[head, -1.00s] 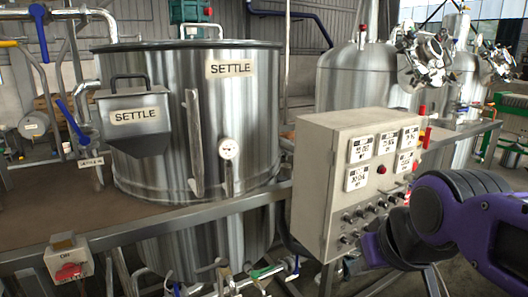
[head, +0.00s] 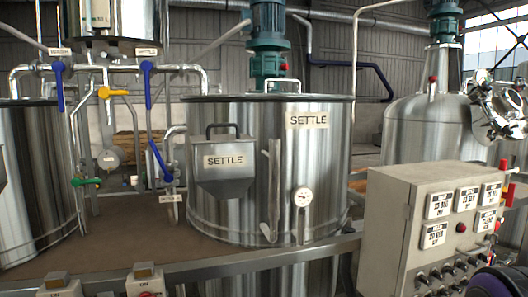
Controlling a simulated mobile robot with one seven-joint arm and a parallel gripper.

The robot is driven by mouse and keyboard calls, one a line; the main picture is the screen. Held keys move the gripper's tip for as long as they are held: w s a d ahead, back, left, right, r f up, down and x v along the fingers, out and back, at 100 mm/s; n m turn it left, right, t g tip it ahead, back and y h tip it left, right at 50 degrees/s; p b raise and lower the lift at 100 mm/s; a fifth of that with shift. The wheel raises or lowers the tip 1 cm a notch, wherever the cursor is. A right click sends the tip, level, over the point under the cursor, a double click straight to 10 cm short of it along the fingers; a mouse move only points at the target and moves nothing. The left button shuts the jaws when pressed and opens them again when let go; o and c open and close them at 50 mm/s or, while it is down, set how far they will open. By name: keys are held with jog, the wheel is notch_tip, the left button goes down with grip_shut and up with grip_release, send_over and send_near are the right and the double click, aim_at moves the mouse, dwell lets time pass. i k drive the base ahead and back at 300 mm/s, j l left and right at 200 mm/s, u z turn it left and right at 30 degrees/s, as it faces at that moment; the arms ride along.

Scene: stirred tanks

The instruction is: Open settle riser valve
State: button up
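The steel SETTLE tank (head: 350,130) stands in the middle of the head view. To its left is pipework with blue-handled valves. One blue lever (head: 147,85) hangs roughly upright on the upper horizontal pipe, below a small label (head: 147,52) too small to read surely. A lower blue lever (head: 160,160) is tilted beside the tank, above another unreadable label (head: 170,198). A third blue lever (head: 58,72) hangs under a WASH label (head: 60,52). I cannot tell which one is the settle riser valve. Only a purple bit of my arm shows at bottom right; my gripper is out of view.
A yellow lever (head: 113,93) and a green lever (head: 87,182) sit among the pipes. A grey control box (head: 400,215) stands at the right. A metal frame rail (head: 250,262) runs along the front of the tank platform. Switch boxes (head: 145,280) are mounted low on the left.

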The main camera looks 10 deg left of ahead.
aim_at(159, 159)
jog(key=j+u, duration=0.3)
jog(key=j, duration=0.5)
jog(key=i+j+u, duration=0.15)
jog(key=j, duration=0.25)
jog(key=i+j+u, duration=0.15)
jog(key=j, duration=0.25)
